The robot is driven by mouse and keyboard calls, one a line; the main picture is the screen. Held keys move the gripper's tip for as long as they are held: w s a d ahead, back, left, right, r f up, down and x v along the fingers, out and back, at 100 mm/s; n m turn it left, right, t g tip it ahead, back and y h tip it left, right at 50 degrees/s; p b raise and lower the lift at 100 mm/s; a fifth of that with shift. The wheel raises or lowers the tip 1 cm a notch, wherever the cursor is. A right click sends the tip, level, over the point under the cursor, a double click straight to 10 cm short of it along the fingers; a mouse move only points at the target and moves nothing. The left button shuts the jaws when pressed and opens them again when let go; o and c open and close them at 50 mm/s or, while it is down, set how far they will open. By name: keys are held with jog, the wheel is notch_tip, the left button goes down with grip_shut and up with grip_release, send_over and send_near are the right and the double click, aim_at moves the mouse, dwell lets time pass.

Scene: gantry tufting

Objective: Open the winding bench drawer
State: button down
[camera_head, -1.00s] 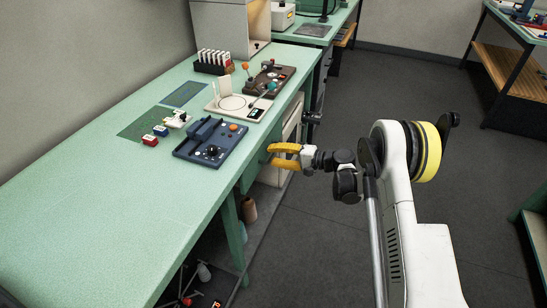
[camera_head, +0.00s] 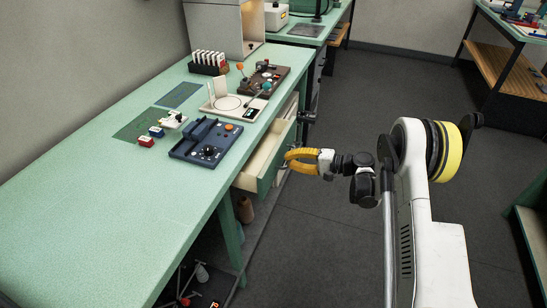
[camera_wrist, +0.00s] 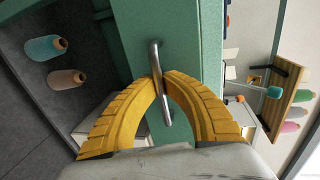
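The winding bench (camera_head: 110,205) has a pale green top, and its drawer (camera_head: 262,158) stands partly pulled out from the long front side, showing a cream interior. The green drawer front also shows in the wrist view (camera_wrist: 190,35). A metal bar handle (camera_wrist: 154,58) is on that front. My gripper (camera_head: 288,158) has yellow fingers and is at the drawer front. In the wrist view its fingertips (camera_wrist: 163,84) close together around the handle, one on each side. The handle is mostly hidden by the fingers in the head view.
A blue device (camera_head: 205,142), a cream winder plate (camera_head: 236,103) and a rack of white cards (camera_head: 208,63) stand on the bench. Cones (camera_wrist: 46,48) sit below the drawer. Dark floor (camera_head: 320,235) is clear around my arm. Another bench is at the far right.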

jog(key=f+v, duration=0.3)
jog(key=v, duration=1.3)
jog(key=shift+d+f, duration=0.2)
jog(key=shift+d, duration=0.15)
jog(key=c, duration=1.5)
grip_release()
jog(key=shift+s, duration=0.1)
jog(key=v, duration=1.2)
jog(key=shift+d, duration=0.25)
jog(key=shift+r, duration=0.1)
jog(key=v, duration=1.2)
